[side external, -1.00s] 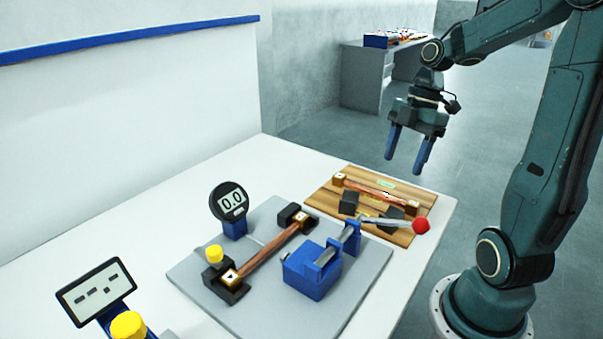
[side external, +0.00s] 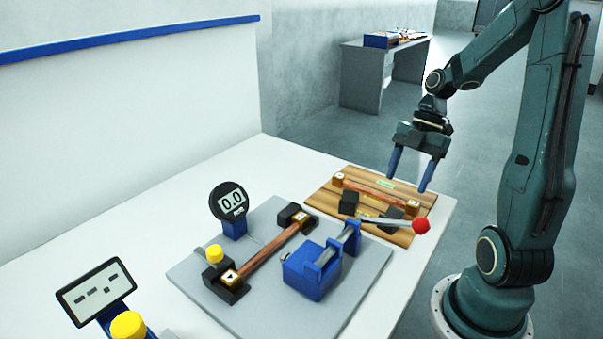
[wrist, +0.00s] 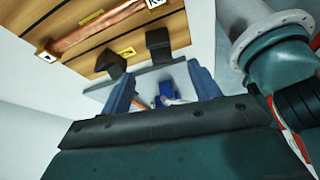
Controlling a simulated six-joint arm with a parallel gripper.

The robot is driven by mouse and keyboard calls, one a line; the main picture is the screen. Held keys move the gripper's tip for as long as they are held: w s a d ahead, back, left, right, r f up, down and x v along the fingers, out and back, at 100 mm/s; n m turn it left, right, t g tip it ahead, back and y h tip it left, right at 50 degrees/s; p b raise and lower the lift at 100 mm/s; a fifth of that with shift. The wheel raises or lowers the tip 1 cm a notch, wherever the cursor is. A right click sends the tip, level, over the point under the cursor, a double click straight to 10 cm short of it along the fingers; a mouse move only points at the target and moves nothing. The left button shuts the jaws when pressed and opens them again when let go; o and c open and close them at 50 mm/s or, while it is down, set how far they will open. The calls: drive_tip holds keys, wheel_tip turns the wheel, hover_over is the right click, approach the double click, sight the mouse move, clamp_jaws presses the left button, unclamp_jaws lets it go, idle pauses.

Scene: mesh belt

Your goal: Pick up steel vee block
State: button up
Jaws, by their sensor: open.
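Two dark blocks, which look like vee blocks, sit on the wooden board: a left one (side external: 349,202) and a right one (side external: 391,218). Which is the steel vee block I cannot tell for sure. My gripper (side external: 408,182) is open and empty, its blue fingers pointing down above the back right of the board, apart from the blocks. In the wrist view the fingers (wrist: 160,76) stand wide apart with nothing between them.
A copper bar (side external: 372,188) lies along the board (side external: 325,197). A lever with a red knob (side external: 420,225) reaches over the board's front. The grey plate (side external: 205,275) carries a blue clamp (side external: 312,272), a second bar (side external: 268,252) and a dial gauge (side external: 229,202).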

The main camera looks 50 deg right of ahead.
hover_over(392, 213)
drive_tip(key=d, duration=0.2)
drive_tip(key=shift+s+a+f, duration=0.15)
drive_tip(key=shift+s+f, duration=0.1)
drive_tip(key=shift+f, duration=0.8)
drive_tip(key=shift+s+a+f, duration=0.1)
drive_tip(key=shift+s+f, duration=0.1)
drive_tip(key=shift+f, duration=0.8)
drive_tip(key=shift+a+f, duration=0.1)
drive_tip(key=shift+x, duration=2.45)
drive_tip(key=shift+w+a, duration=0.1)
drive_tip(key=shift+a, duration=0.05)
clamp_jaws()
